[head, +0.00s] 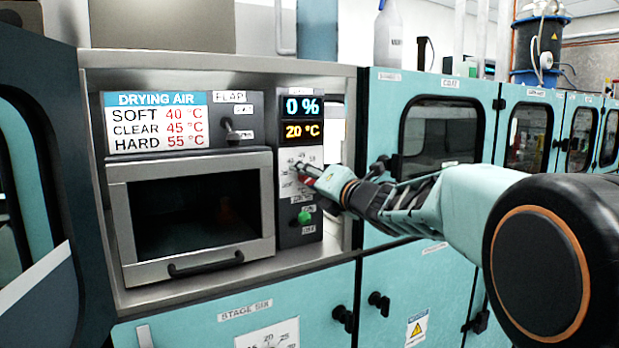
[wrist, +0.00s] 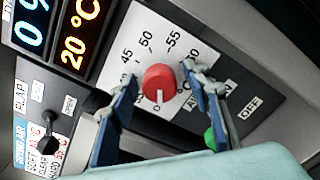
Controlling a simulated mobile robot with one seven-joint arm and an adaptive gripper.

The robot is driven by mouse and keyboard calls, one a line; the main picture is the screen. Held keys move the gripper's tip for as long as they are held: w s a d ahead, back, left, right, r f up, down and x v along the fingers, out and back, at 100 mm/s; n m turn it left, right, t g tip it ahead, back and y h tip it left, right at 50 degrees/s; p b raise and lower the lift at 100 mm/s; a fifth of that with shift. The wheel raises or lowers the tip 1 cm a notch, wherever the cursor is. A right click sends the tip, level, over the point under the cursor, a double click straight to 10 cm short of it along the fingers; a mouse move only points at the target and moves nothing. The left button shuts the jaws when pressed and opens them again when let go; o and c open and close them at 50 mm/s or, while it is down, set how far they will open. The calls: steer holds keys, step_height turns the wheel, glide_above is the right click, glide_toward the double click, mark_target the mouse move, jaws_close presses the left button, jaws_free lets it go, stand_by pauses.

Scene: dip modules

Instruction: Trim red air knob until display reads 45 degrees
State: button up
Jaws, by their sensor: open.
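The red air knob (wrist: 160,80) sits on a white dial with printed numbers, 45 and 50 among them. Its white line points toward the bottom of the wrist view. My gripper (wrist: 161,76) is open, with one blue finger on each side of the knob. Gaps seem to show between fingers and knob; contact is unclear. In the head view my gripper (head: 302,171) reaches the dial from the right and largely hides the knob. The yellow temperature display (head: 302,131) reads 20 °C.
A green knob (head: 304,217) sits below the dial near an OFF label. A black flap switch (head: 232,131) is left of the displays. The drying air sign (head: 155,122) lists soft 40, clear 45, hard 55 °C. A framed oven door (head: 264,205) with a handle is below it.

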steer(key=c, duration=1.2)
steer(key=shift+o, duration=0.2)
